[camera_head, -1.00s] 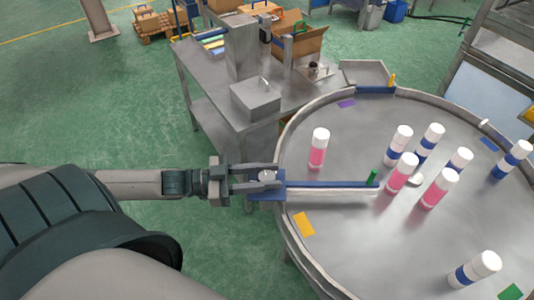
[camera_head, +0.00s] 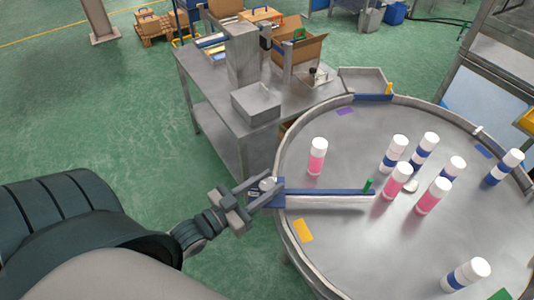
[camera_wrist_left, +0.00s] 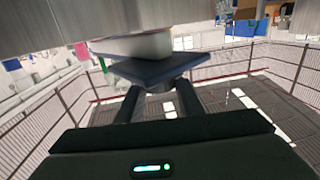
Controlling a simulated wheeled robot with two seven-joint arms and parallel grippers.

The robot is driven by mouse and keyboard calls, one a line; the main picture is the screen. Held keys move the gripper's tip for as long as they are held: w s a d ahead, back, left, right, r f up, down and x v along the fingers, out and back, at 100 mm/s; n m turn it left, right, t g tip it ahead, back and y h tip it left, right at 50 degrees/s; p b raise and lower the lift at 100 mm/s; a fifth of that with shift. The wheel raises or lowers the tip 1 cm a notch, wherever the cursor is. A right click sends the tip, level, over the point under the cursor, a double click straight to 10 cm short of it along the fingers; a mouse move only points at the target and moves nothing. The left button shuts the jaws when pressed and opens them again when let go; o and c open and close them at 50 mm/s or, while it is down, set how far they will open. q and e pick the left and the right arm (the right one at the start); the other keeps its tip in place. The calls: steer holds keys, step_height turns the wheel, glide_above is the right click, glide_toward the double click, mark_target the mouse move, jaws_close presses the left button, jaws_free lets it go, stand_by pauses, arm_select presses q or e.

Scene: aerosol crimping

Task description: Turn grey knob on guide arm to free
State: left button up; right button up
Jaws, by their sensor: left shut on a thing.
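The grey knob (camera_head: 267,184) sits on the blue mount at the table's rim, at the left end of the guide arm (camera_head: 325,191). The guide arm is a blue bar that reaches right over the round table and ends at a green upright piece (camera_head: 368,186). My left gripper (camera_head: 264,187) is shut on the knob, coming in at a slant from the lower left. In the left wrist view the two fingers reach up to the blue mount plate (camera_wrist_left: 155,68), and the knob between them is mostly hidden. My right gripper is not in view.
The round metal table (camera_head: 340,240) carries several white-capped bottles, some pink (camera_head: 317,157), some with blue bands (camera_head: 466,274). A steel bench (camera_head: 210,75) with a metal box (camera_head: 256,103) stands behind. Green floor is clear at the left.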

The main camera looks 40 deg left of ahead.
arm_select(q)
steer(key=shift+n+t+y, duration=0.3)
steer(key=shift+n+y, duration=1.1)
steer(key=shift+y, duration=0.6)
steer(key=shift+n+y, duration=0.5)
steer(key=shift+y, duration=0.4)
steer(key=shift+r+n+y, duration=0.1)
steer(key=shift+n+y, duration=0.3)
steer(key=shift+y, duration=0.3)
steer(key=o, duration=1.1)
steer(key=shift+c, duration=0.2)
steer(key=shift+s+f+b, duration=0.2)
steer(key=shift+s+b, duration=0.1)
steer(key=shift+s, duration=0.15)
steer(key=s+d+b, duration=0.2)
steer(key=s+b, duration=0.5)
steer(key=s, duration=0.9)
steer(key=shift+s+d+r, duration=0.15)
steer(key=shift+d, duration=0.05)
